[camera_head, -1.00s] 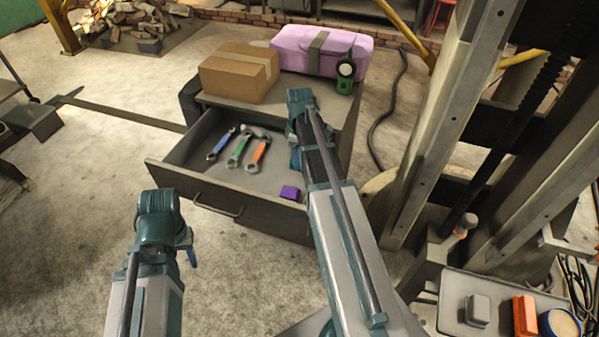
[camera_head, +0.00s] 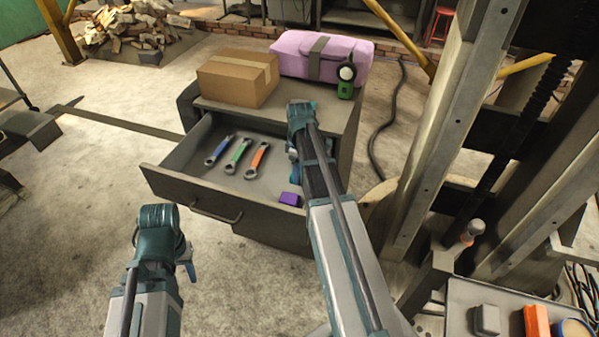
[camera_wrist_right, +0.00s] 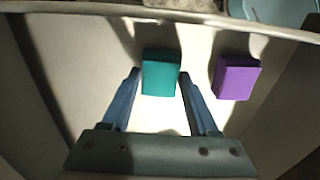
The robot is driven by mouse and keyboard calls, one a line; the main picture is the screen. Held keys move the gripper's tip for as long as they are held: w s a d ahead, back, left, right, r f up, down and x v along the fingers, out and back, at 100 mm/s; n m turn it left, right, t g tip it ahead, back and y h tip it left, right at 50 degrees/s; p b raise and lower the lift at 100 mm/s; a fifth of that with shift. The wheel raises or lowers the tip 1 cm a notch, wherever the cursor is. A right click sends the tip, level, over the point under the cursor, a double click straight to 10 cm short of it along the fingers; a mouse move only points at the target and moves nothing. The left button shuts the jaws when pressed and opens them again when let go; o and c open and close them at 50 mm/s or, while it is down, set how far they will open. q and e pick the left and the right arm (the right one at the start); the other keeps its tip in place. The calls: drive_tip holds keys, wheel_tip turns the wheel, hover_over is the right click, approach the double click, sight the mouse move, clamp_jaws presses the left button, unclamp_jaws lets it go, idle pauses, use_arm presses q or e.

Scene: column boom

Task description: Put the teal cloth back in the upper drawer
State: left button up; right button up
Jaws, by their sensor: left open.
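The teal cloth (camera_wrist_right: 161,75) shows in the right wrist view as a small folded block inside the open drawer. It lies between and at the tips of my right gripper's blue fingers (camera_wrist_right: 160,75); I cannot tell whether they grip it. In the head view my right gripper (camera_head: 294,158) reaches down into the right side of the upper drawer (camera_head: 190,198), and the cloth is hidden. A purple block (camera_head: 290,199) lies on the drawer floor, right of the cloth in the wrist view (camera_wrist_right: 237,78). My left gripper (camera_head: 190,268) is open and empty, in front of the drawer.
Several wrenches (camera_head: 238,155) lie in the drawer's left part. On the cabinet top stand a cardboard box (camera_head: 235,82), a pink case (camera_head: 300,55) and a green device (camera_head: 346,88). A metal column (camera_head: 450,130) rises at right, with a tray of items (camera_head: 460,290) below it.

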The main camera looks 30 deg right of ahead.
drive_tip(key=o, duration=0.3)
drive_tip(key=shift+o, duration=0.2)
drive_tip(key=shift+r, duration=0.15)
wheel_tip(320, 180, up, 12)
drive_tip(key=p, duration=1.2)
drive_tip(key=s+a+m, duration=0.1)
drive_tip(key=s+a, duration=0.4)
drive_tip(key=a, duration=0.5)
drive_tip(key=s+a+m, duration=0.1)
drive_tip(key=s+a, duration=0.5)
drive_tip(key=a, duration=0.4)
drive_tip(key=s+a+m+h, duration=0.1)
drive_tip(key=s+a, duration=0.4)
drive_tip(key=a, duration=0.5)
drive_tip(key=shift+s+a+m, duration=0.25)
drive_tip(key=shift+m, duration=0.35)
drive_tip(key=shift+r, duration=0.1)
